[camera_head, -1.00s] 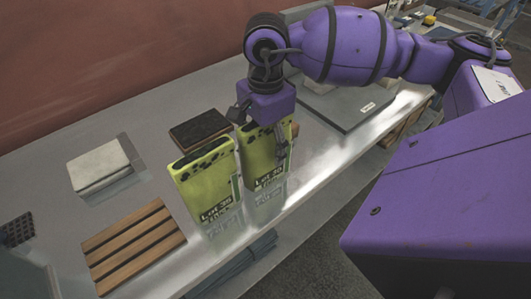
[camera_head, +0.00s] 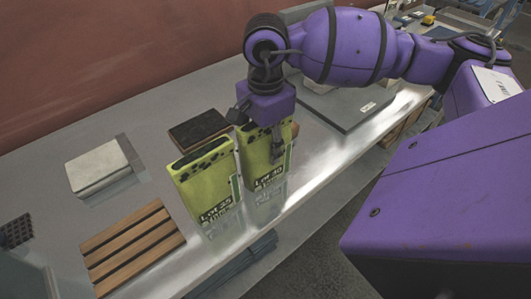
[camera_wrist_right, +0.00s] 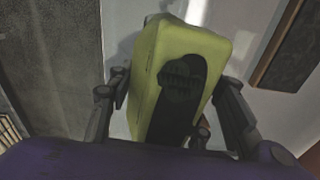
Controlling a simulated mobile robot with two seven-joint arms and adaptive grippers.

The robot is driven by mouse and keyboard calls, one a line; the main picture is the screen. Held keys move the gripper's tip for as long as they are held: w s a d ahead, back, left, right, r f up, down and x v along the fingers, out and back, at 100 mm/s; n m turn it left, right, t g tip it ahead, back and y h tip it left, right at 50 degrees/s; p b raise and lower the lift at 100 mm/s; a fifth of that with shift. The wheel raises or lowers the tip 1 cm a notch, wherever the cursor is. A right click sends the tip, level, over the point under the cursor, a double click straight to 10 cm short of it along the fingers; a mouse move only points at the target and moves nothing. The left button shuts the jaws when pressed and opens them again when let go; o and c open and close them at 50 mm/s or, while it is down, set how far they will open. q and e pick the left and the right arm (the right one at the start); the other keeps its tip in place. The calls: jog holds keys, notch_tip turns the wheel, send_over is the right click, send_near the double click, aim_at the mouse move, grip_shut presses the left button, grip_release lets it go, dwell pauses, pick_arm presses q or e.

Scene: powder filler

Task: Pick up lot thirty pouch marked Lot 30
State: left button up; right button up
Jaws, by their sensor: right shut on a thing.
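The yellow-green pouch marked Lot 30 (camera_head: 265,172) stands upright on the metal table. It is the right one of two similar pouches. My right gripper (camera_head: 259,136) is over its top, shut on it, with one dark finger against its front face. In the right wrist view the pouch (camera_wrist_right: 178,75) stands between the two fingers, its dark top patch facing the camera. My left gripper is not in view.
A dark block (camera_head: 198,130) lies behind the pouches. A slatted wooden rack (camera_head: 133,247) and a pale block (camera_head: 98,168) lie to the left. A grey flat-topped device (camera_head: 345,105) stands behind on the right. The table's front edge is close to the pouches.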

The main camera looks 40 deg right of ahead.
jog(key=shift+c, duration=1.3)
